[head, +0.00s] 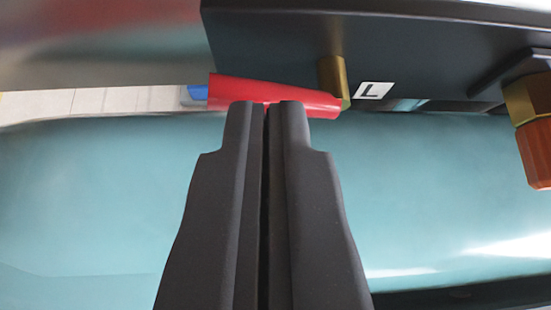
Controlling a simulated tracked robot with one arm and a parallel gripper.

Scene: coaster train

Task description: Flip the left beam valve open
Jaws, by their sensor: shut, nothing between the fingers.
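The left beam valve's red handle (232,91) lies roughly level, its right end at a brass stem (333,78) under the dark beam. A white label with "L" (373,91) sits just right of the stem. My gripper (267,106) is shut and empty, with its fingertips at the lower edge of the handle, covering part of it. I cannot tell whether the tips touch the handle.
The dark beam (430,50) spans the upper right. A brass fitting with an orange-red part (535,145) hangs at the right edge. A teal rounded surface (90,190) fills the lower view. A small blue object (198,92) shows at the handle's left end.

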